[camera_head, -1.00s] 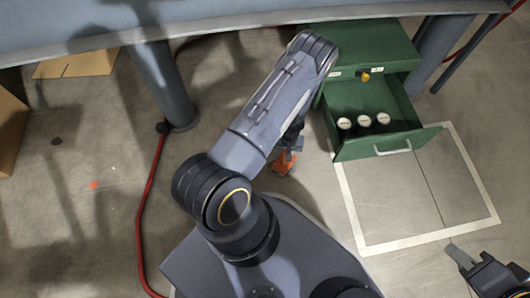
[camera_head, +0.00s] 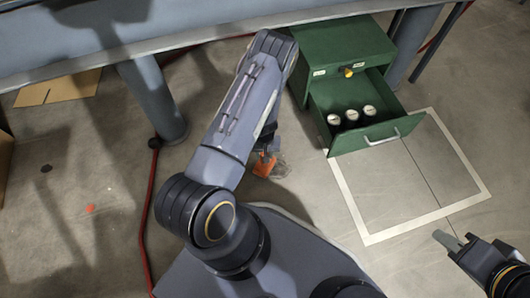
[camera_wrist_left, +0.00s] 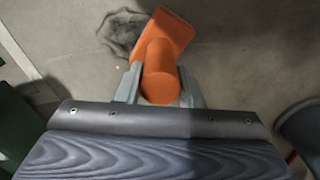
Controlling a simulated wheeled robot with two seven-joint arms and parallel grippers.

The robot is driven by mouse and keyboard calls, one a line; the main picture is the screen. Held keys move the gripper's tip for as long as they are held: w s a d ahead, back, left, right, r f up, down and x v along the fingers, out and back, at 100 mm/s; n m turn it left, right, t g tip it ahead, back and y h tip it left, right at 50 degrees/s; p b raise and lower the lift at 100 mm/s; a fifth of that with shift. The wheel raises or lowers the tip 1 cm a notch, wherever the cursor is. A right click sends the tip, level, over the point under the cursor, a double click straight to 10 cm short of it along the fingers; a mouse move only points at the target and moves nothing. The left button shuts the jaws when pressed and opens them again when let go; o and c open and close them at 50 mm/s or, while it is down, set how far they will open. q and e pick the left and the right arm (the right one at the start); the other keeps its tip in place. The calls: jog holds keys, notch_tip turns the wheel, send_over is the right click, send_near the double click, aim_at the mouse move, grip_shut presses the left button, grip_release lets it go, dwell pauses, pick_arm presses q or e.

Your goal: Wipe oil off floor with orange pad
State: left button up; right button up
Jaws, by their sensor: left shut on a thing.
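The orange pad (camera_head: 264,165) has a thick round grip and a flat, squarish face. It also shows in the left wrist view (camera_wrist_left: 173,32). My left gripper (camera_wrist_left: 160,84) is shut on its grip, with a grey finger on each side. In the head view my left arm hides most of that gripper. A dark, shiny oil patch (camera_wrist_left: 121,32) lies on the floor beside and partly behind the pad; it shows faintly in the head view (camera_head: 281,168). I cannot tell whether the pad touches the floor. My right gripper (camera_head: 453,236) is empty at the lower right, its fingers apart.
A green cabinet (camera_head: 345,47) stands under the workbench (camera_head: 190,32), its drawer (camera_head: 372,138) open with white-topped cylinders inside. A white-taped square (camera_head: 462,205) marks the floor at right. A red cable (camera_head: 147,205) and a bench leg (camera_head: 150,98) are at left.

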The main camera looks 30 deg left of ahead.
pick_arm(q)
jog(key=shift+r+p, duration=1.75)
jog(key=shift+r, duration=1)
